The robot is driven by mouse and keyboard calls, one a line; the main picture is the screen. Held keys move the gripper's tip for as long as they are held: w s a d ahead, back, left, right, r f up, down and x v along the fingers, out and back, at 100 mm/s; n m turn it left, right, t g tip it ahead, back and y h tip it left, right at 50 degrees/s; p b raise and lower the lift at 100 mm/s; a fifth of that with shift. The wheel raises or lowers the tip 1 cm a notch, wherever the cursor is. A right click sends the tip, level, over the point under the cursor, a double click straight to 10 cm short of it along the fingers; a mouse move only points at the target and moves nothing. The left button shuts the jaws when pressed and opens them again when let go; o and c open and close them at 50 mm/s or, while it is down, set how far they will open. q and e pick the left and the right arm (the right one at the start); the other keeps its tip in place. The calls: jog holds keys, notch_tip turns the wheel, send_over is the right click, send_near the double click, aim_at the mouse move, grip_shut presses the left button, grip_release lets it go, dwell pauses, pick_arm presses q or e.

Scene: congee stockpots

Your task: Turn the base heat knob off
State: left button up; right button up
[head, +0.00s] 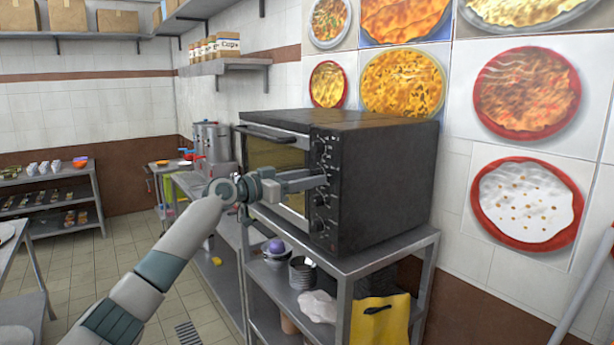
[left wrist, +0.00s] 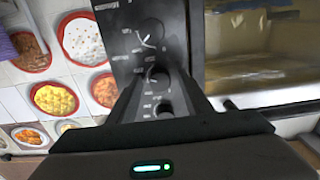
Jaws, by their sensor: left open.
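A black countertop oven (head: 380,180) stands on a steel shelf unit. Its front control panel carries a column of dark knobs; a lower knob (head: 318,226) is clear in the head view. My left gripper (head: 324,181) reaches in from the left, its tips at the middle of this panel. In the left wrist view, my open left gripper (left wrist: 160,72) has its fingers around or just in front of a middle knob (left wrist: 158,77); contact is unclear. Another knob (left wrist: 150,34) with a white pointer shows beyond the tips. Labels are too small to read, so I cannot tell which is base heat.
The oven's glass door (head: 275,165) and its handle (head: 272,132) are left of the panel, close to my forearm. Below, the steel shelf unit (head: 385,250) holds bowls and a yellow bag (head: 380,320). Steel pots (head: 210,142) stand behind. Tiled floor is open at left.

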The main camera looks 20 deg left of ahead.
pick_arm(q)
jog(key=c, duration=1.1)
jog(key=shift+o, duration=0.2)
pick_arm(e)
jog(key=shift+d, duration=0.45)
